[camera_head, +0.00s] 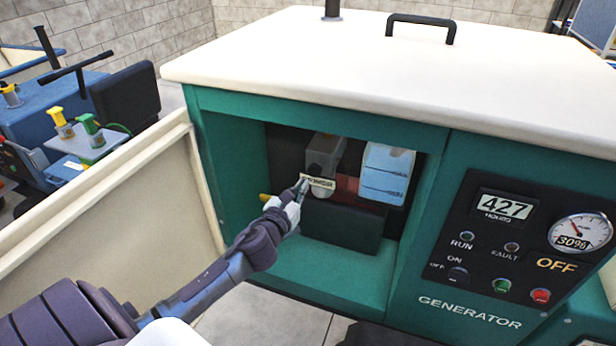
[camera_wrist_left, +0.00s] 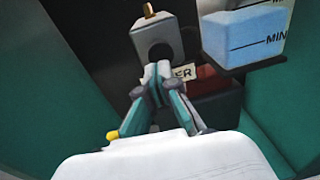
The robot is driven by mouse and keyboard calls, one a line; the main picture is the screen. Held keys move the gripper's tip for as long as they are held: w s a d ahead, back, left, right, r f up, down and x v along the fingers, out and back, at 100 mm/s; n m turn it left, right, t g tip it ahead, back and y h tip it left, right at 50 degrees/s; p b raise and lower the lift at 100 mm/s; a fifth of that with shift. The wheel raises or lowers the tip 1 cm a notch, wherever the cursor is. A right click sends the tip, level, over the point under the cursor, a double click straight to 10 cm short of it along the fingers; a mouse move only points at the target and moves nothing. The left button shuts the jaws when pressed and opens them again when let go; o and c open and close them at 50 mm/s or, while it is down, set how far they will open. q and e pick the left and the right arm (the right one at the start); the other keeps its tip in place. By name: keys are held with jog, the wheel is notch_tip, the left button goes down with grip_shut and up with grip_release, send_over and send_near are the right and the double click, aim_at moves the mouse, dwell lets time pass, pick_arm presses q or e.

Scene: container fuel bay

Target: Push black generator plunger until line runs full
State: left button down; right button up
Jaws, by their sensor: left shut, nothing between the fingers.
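The generator (camera_head: 410,225) is a teal cabinet with an open bay at its front left. Inside the bay hangs a grey block (camera_head: 323,153) with a small white label (camera_head: 318,184) at its lower edge. In the left wrist view the block (camera_wrist_left: 152,27) has a dark round face, which may be the black plunger; I cannot tell. My left gripper (camera_head: 303,187) is shut and empty, its tips just in front of the block's lower part. In the wrist view the fingertips (camera_wrist_left: 158,70) overlap the dark face's lower edge; contact is unclear. The fuel line cannot be made out.
A pale blue tank (camera_head: 386,172) with level marks sits right of the block, above a dark box (camera_head: 342,222). The control panel (camera_head: 525,240) reads 427 hours, 30% and OFF. An open cream door (camera_head: 110,205) stands left of the bay.

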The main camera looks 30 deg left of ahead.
aim_at(312, 174)
pick_arm(q)
jog(key=w, duration=0.3)
jog(key=shift+w+a, duration=0.25)
jog(key=shift+w, duration=0.25)
jog(key=shift+f, duration=0.1)
pick_arm(e)
jog(key=shift+s+d+r, duration=0.25)
jog(key=shift+s, duration=0.1)
jog(key=shift+d, duration=0.1)
pick_arm(q)
jog(key=shift+w, duration=0.1)
